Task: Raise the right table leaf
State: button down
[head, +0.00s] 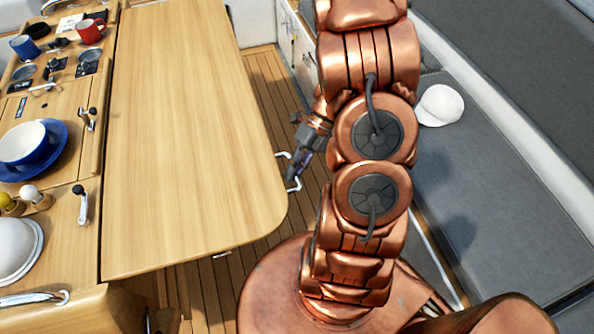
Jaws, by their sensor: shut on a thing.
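The right table leaf (195,140) is a wide, light wooden panel right of the table's middle section (65,180). It spreads out to the right and looks about level with that section; I cannot tell whether it is exactly flat. A white handle (296,186) shows at the leaf's right edge, its middle hidden by my gripper. My gripper (294,172) is beside that edge, shut on the handle. My arm hides part of the view to the right of it.
The middle section carries a blue mug (25,47), a red mug (89,31), a blue-and-white bowl (22,143) and metal latches (82,204). A grey bench (470,170) with a white cap (440,104) lies to the right. Slatted floor (268,85) shows between.

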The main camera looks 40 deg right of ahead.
jog(key=c, duration=1.5)
grip_release()
jog(key=shift+w, duration=0.1)
jog(key=v, duration=1.2)
jog(key=shift+a+r, duration=0.1)
